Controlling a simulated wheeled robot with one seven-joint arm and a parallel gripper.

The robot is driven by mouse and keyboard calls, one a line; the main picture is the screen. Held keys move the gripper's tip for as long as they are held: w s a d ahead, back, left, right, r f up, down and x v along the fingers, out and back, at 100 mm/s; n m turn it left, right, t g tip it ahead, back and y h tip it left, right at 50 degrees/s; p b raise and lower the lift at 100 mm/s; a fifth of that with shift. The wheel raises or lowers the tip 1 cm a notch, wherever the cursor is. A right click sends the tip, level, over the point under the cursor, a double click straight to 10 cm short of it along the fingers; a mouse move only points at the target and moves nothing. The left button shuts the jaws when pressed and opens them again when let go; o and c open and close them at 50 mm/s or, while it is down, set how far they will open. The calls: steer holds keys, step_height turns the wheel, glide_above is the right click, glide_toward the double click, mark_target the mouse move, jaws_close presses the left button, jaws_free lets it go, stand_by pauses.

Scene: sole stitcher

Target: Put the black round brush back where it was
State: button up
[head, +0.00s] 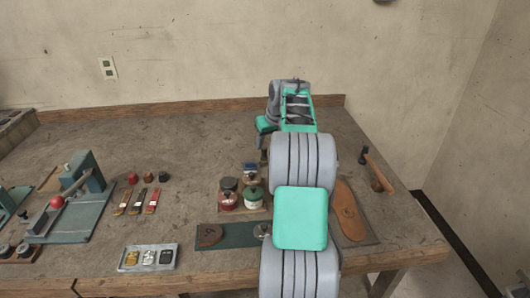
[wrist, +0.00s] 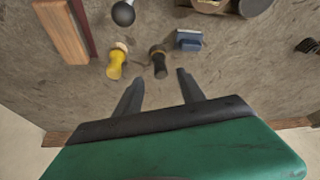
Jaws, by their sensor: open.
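The black round brush (wrist: 158,60) stands on the worktop in the wrist view, just beyond my fingertips and roughly in line with the gap between them. It looks dark with a paler tip, and my fingers do not appear to touch it. My gripper (wrist: 160,90) is open and empty. In the head view my arm covers much of this area; a small dark shape (head: 264,155) below the gripper may be the same brush, but I cannot tell for sure.
A yellow brush (wrist: 116,60) and a blue block (wrist: 188,40) stand close on either side of the black brush. A black ball knob (wrist: 123,12) and wooden block (wrist: 62,30) are near. Jars (head: 228,200) stand left of my arm. The rear worktop is clear.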

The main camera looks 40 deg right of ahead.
steer(key=s+a+r+n+y, duration=0.1)
steer(key=s+a+r, duration=0.15)
steer(key=a, duration=0.95)
steer(key=s+a+r, duration=0.2)
steer(key=a+r, duration=0.1)
steer(key=a, duration=0.9)
steer(key=s+a+f+n, duration=0.1)
steer(key=s+a+f, duration=0.3)
steer(key=s+a, duration=0.4)
steer(key=s+a+f+n+g, duration=0.1)
steer(key=s+a+f, duration=0.4)
steer(key=s+a, duration=0.4)
steer(key=s, duration=0.2)
steer(key=shift+s+f+g, duration=0.15)
steer(key=shift+s+g, duration=0.15)
steer(key=shift+s, duration=0.05)
steer(key=shift+a, duration=0.1)
steer(key=shift+c, duration=0.4)
